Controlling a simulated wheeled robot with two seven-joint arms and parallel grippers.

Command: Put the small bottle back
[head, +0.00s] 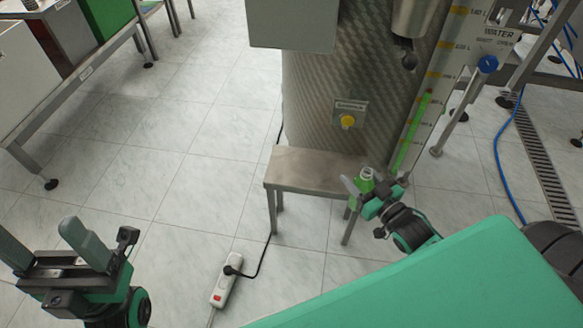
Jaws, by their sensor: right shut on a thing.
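The small bottle (365,181) is green with a pale neck. It is upright at the right end of a small metal bench (305,170). My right gripper (364,188) is shut on the bottle, one finger showing to its left. The gripper partly hides the bottle's lower part, so I cannot tell whether it touches the bench. My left gripper (45,245) is open and empty over the floor at the lower left.
A blue hose (500,150) lies at the right. The tiled floor at left is clear.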

